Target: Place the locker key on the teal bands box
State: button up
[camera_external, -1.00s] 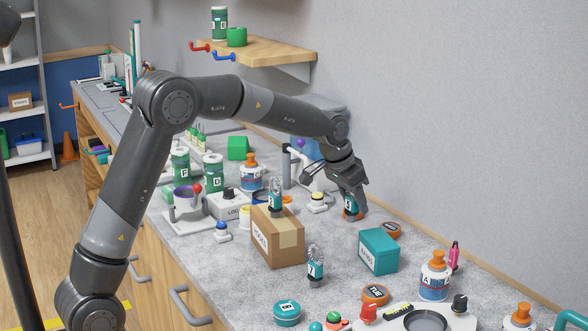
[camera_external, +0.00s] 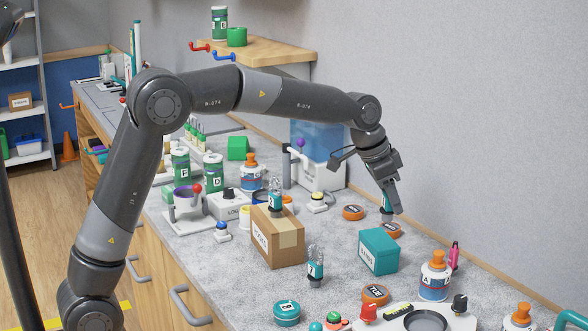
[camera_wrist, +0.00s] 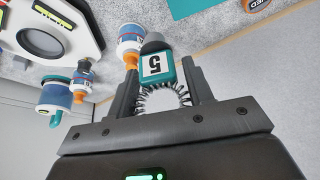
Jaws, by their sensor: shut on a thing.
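Part of a teal surface shows at the top of the wrist view (camera_wrist: 190,7).
Similar keys stand on the counter (camera_external: 315,268) and on the cardboard box (camera_external: 275,200). Orange discs (camera_external: 353,212) (camera_external: 375,294), a pink bottle (camera_external: 454,254) and an orange-capped bottle (camera_external: 435,278) surround the teal box. The wall runs close behind.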

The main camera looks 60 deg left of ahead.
jog(key=w+a+f, duration=0.1)
jog(key=a, duration=0.1)
jog(key=w+a+f, duration=0.3)
jog(key=a+f, duration=0.1)
jog(key=a, duration=0.1)
jog(key=shift+w, duration=0.15)
jog(key=shift+f, duration=2)
jog(key=shift+f, duration=0.1)
jog(key=o, duration=1)
jog(key=shift+c, duration=0.2)
